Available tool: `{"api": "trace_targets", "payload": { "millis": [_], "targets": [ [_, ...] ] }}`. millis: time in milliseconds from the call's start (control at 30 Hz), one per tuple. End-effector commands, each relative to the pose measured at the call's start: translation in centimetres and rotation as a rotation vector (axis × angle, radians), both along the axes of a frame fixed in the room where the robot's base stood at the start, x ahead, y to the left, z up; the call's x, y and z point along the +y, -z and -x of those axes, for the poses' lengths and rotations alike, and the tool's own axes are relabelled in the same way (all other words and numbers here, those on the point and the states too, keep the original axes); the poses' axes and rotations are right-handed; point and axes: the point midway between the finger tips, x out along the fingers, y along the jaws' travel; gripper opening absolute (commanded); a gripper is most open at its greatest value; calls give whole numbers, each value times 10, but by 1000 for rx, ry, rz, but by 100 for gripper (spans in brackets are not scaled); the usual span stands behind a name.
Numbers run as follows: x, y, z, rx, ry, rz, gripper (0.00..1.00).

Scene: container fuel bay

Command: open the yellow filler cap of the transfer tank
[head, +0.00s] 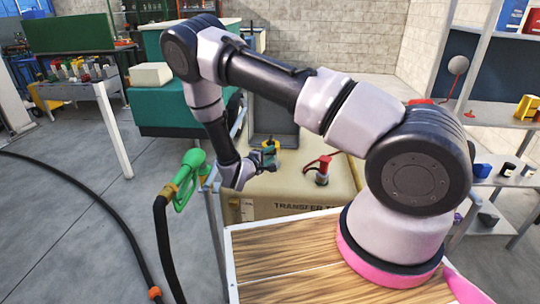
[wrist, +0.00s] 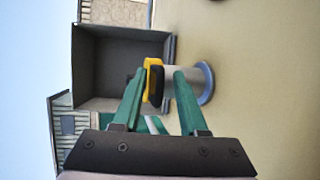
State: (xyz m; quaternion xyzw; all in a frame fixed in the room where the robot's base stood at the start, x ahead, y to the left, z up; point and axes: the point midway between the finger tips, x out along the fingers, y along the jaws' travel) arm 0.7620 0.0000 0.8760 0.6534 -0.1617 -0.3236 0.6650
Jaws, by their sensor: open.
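The transfer tank (head: 300,187) is a beige block with its name lettered on the front. In the wrist view its beige top (wrist: 265,60) fills the right side. The yellow filler cap (wrist: 153,68) has a black underside and sits at the end of a short grey neck (wrist: 180,88) with a blue-grey flange. My gripper (wrist: 165,72) is open, its green fingers pointing at the cap. One finger lies along the cap's outer side, the other in front of the neck; contact cannot be told. In the head view my gripper (head: 266,158) is over the tank and largely hides the cap.
A red-topped fitting (head: 322,170) stands on the tank, right of my gripper. A dark grey open box (wrist: 110,62) is behind the cap. A green fuel nozzle (head: 190,180) with a black hose hangs to the left. A wooden surface (head: 290,260) lies in front.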

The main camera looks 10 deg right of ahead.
Motion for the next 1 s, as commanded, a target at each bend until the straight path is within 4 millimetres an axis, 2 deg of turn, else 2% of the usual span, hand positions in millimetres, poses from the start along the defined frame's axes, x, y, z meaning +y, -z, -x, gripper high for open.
{"api": "trace_targets", "payload": {
  "millis": [133, 167, 200, 267, 1000],
  "targets": [
    [0, 0, 0, 0, 0, 0, 42],
    [0, 0, 0, 0, 0, 0, 38],
    [0, 0, 0, 0, 0, 0, 23],
    [0, 0, 0, 1, 0, 0, 0],
    [1, 4, 2, 12, -3, 0, 0]
  ]
}}
